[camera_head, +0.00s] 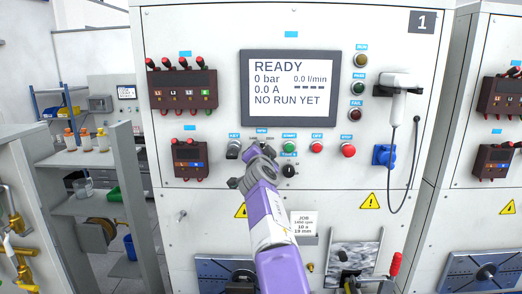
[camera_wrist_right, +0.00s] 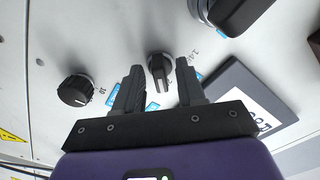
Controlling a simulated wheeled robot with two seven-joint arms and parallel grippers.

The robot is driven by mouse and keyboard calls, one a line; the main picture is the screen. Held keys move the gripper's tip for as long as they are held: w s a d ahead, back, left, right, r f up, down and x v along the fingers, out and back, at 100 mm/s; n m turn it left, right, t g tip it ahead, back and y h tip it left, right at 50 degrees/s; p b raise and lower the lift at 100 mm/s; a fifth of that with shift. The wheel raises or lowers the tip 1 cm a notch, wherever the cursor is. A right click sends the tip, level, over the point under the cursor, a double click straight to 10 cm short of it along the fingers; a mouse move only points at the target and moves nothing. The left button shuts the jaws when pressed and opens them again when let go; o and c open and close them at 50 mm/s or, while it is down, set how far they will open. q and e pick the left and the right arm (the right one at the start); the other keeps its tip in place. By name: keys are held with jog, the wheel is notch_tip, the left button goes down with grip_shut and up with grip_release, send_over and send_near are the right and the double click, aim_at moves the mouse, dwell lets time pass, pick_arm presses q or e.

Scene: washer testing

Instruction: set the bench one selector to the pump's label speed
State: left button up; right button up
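The bench one panel (camera_head: 215,40) faces me, with a screen (camera_head: 290,78) reading READY, 0 bar, NO RUN YET. My right gripper (camera_head: 262,149) is at the control row below the screen, over the selector by the RPM label, mostly hiding it. In the right wrist view the black selector knob (camera_wrist_right: 160,68) stands between the fingertips of the right gripper (camera_wrist_right: 159,76). The fingers are spread, with a gap visible on each side of the knob. Its scale is partly hidden and too small to read surely. My left gripper is not in view.
A key switch (camera_head: 233,149), green button (camera_head: 289,147), red buttons (camera_head: 348,151) and a lower black knob (camera_head: 289,171) are close by. A job card (camera_head: 304,222) hangs below. A handheld unit (camera_head: 394,100) with looped cable hangs right. A shelf (camera_head: 85,203) stands left.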

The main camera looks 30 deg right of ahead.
grip_shut()
jog(key=shift+n, duration=0.4)
jog(key=n+b, duration=0.2)
jog(key=n, duration=1.5)
jog(key=shift+d+b, duration=0.1)
jog(key=shift+b, duration=0.3)
dwell(0.4)
